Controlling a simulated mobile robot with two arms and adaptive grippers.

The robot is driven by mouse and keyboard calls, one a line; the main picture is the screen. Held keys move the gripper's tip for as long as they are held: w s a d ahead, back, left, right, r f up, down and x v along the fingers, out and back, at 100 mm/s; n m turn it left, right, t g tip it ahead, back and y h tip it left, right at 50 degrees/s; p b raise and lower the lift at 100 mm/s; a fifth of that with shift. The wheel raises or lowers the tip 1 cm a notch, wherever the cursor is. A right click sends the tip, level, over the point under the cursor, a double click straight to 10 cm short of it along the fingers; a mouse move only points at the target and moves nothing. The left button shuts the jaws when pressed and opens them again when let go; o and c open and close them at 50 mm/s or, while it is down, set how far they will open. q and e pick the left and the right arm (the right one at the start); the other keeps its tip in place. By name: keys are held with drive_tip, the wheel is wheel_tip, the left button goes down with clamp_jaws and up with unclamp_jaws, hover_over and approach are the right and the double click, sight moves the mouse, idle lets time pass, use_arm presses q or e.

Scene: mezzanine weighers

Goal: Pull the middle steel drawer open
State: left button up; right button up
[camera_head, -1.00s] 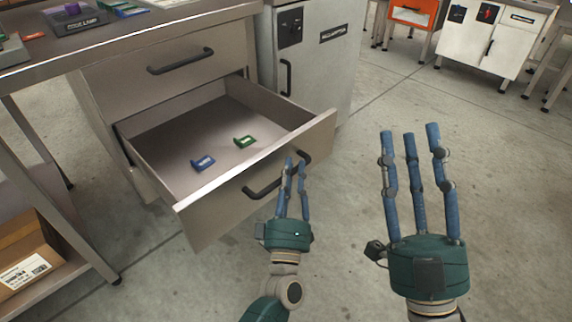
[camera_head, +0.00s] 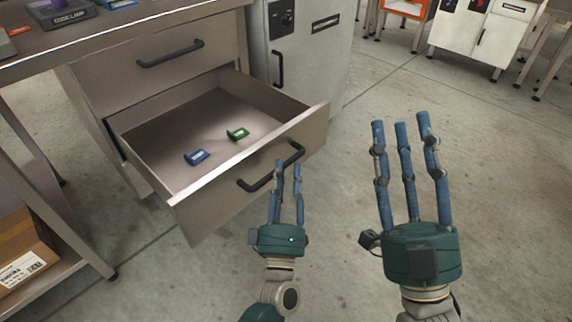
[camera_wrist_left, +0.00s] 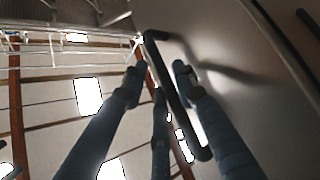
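The middle steel drawer (camera_head: 250,172) stands pulled well out below a closed top drawer in the head view. Its inside shows, with a blue piece (camera_head: 197,157) and a green piece (camera_head: 238,134) lying in it. Its dark bar handle (camera_head: 255,184) is on the front; it also crosses the left wrist view (camera_wrist_left: 172,90). My left gripper (camera_head: 287,168) is at the handle's right part, fingers spread to either side of the bar with a gap, so it looks open. My right gripper (camera_head: 400,122) is open and empty, to the right over the floor.
The top drawer (camera_head: 160,65) is shut under the workbench top (camera_head: 130,20). A grey cabinet (camera_head: 305,60) stands right of the drawers. A cardboard box (camera_head: 25,255) sits on a low shelf at left. The floor in front and at right is clear.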

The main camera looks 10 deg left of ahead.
use_arm(q)
drive_tip(key=v, duration=0.9)
drive_tip(key=shift+s, duration=0.15)
